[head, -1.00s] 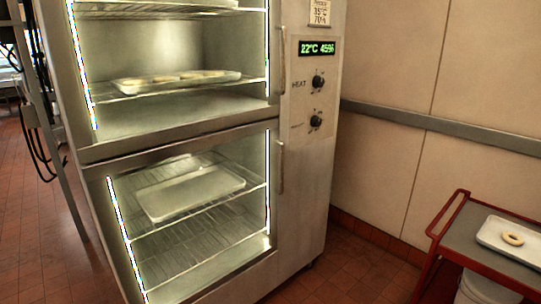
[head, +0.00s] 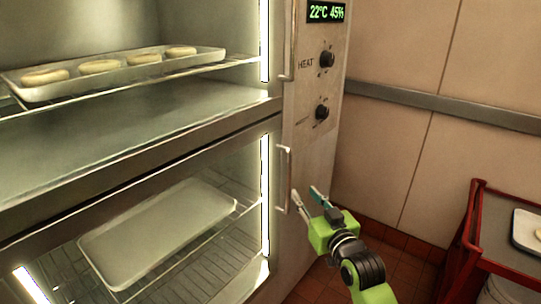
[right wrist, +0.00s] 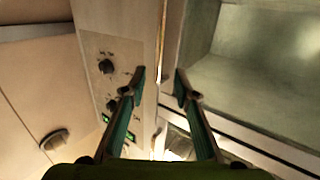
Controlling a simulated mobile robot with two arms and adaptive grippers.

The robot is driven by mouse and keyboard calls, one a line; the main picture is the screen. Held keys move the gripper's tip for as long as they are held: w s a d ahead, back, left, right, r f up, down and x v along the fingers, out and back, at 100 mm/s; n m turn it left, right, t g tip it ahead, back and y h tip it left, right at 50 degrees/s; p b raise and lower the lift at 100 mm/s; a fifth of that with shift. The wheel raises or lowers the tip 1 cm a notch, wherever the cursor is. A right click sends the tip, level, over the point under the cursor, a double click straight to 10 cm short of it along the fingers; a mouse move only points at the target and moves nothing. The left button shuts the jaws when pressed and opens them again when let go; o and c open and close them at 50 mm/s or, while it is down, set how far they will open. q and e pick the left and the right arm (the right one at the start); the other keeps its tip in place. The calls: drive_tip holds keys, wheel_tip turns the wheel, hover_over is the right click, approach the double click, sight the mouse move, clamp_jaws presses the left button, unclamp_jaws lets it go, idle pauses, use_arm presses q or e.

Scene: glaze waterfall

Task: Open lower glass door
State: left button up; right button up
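The lower glass door (head: 225,168) of the steel cabinet looks shut. An empty tray (head: 150,230) on a wire rack shows through it. Its upright metal handle (head: 283,180) is on the door's right edge. My right gripper (head: 306,194) is open and empty, just right of the handle in the head view, its fingers pointing towards the cabinet. In the right wrist view, the two spread fingers (right wrist: 159,78) have nothing between them that I can see held; the cabinet front lies beyond. My left gripper is not in view.
The upper door's handle (head: 288,45) is above the lower one. A control panel with a HEAT knob (head: 326,59) is on the right. A tray of rings (head: 130,72) is in the upper compartment. A red cart (head: 470,215) stands at the right by the wall.

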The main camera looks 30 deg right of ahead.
sight(290, 166)
drive_tip(key=w+d, duration=0.1)
drive_tip(key=w, duration=0.3)
drive_tip(key=w+r+p, duration=0.1)
drive_tip(key=w, duration=0.3)
drive_tip(key=w+d+r, duration=0.1)
drive_tip(key=w, duration=0.3)
drive_tip(key=shift+w+d+r, duration=0.15)
drive_tip(key=shift+w+d, duration=0.1)
drive_tip(key=shift+d, duration=0.05)
drive_tip(key=shift+w, duration=0.25)
drive_tip(key=shift+c, duration=0.7)
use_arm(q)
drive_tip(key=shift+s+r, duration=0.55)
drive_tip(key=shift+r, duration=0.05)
use_arm(e)
clamp_jaws()
